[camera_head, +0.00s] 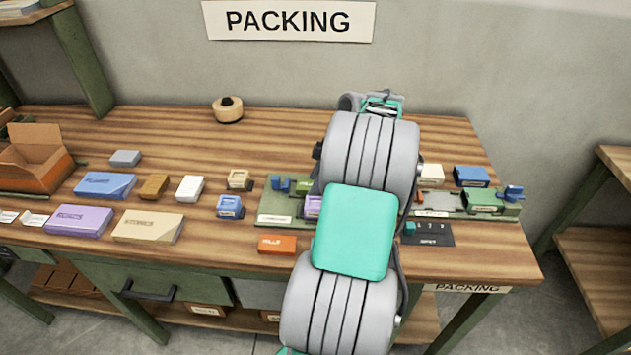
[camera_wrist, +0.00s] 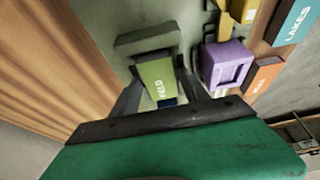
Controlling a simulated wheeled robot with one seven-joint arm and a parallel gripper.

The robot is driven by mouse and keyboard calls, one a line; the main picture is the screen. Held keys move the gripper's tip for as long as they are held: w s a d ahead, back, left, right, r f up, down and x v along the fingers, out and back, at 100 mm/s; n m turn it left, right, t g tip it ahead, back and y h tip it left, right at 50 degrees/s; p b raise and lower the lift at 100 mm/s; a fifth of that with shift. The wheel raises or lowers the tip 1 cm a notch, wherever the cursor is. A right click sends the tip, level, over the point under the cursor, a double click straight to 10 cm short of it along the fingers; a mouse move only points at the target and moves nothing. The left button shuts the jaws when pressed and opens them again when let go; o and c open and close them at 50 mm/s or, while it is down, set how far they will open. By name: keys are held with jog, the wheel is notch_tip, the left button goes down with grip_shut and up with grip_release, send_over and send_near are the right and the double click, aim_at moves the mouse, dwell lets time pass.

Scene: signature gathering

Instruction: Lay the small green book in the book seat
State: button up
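The small green book (camera_wrist: 158,78) has a partly readable white label and shows between my gripper's fingers in the wrist view. My gripper (camera_wrist: 158,70) has one finger along each side of it. I cannot tell whether the fingers press on it. A grey-green block (camera_wrist: 146,40) lies just beyond the book. In the head view my arm hides the gripper and the middle of the green fixture (camera_head: 273,217). A small green piece (camera_head: 304,187) shows at the arm's left edge, beside a blue clamp (camera_head: 281,184). The book seat cannot be made out clearly.
A purple block (camera_wrist: 226,66) and an orange book (camera_head: 277,243) lie close by. Several books and blocks, including a tan one (camera_head: 147,226), cover the left half of the bench. A dark panel (camera_head: 430,235) lies to the right. Bare wood (camera_head: 150,122) runs along the back.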

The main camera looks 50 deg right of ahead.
jog(key=shift+o, duration=0.6)
jog(key=shift+r, duration=0.1)
jog(key=shift+r, duration=0.25)
jog(key=p+v, duration=0.4)
jog(key=v, duration=0.8)
jog(key=w+a+r+m, duration=0.1)
jog(key=w+a, duration=0.3)
jog(key=a, duration=0.6)
jog(key=w+a+r+m, duration=0.15)
jog(key=w+a, duration=0.25)
jog(key=a, duration=0.6)
jog(key=s+a+f+m+h, duration=0.1)
jog(key=s+a+f+m, duration=0.1)
jog(key=s+a, duration=0.3)
jog(key=s+a+f+m+h, duration=0.1)
jog(key=s+a+f+m, duration=0.2)
jog(key=a, duration=0.9)
jog(key=shift+s+h+b, duration=0.3)
jog(key=shift+s+h, duration=0.1)
jog(key=shift+s, duration=0.75)
